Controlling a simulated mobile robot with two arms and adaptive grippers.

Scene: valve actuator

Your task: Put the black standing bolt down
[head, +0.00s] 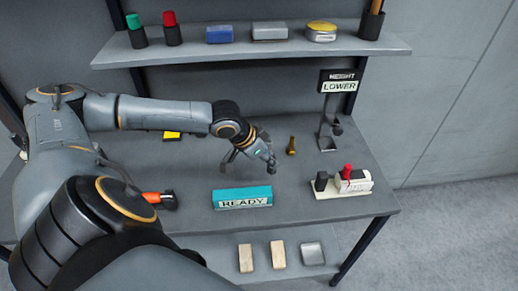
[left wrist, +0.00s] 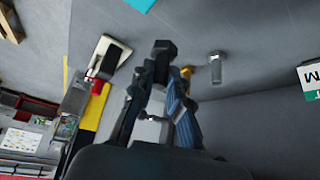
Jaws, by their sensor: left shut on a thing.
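The black bolt is hard to make out in the head view. I cannot tell whether it touches the bench. A brass bolt (head: 292,146) stands to the right of the gripper; part of it also shows in the left wrist view (left wrist: 187,73). A silver bolt (left wrist: 217,68) stands beside the fingers. My right gripper is not in view.
A white unit with a red knob (head: 345,186) is at the bench's right. A HEIGHT LOWER sign (head: 338,82) stands behind it. An orange-handled tool (head: 160,199) lies left. A loaded shelf (head: 240,52) hangs above.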

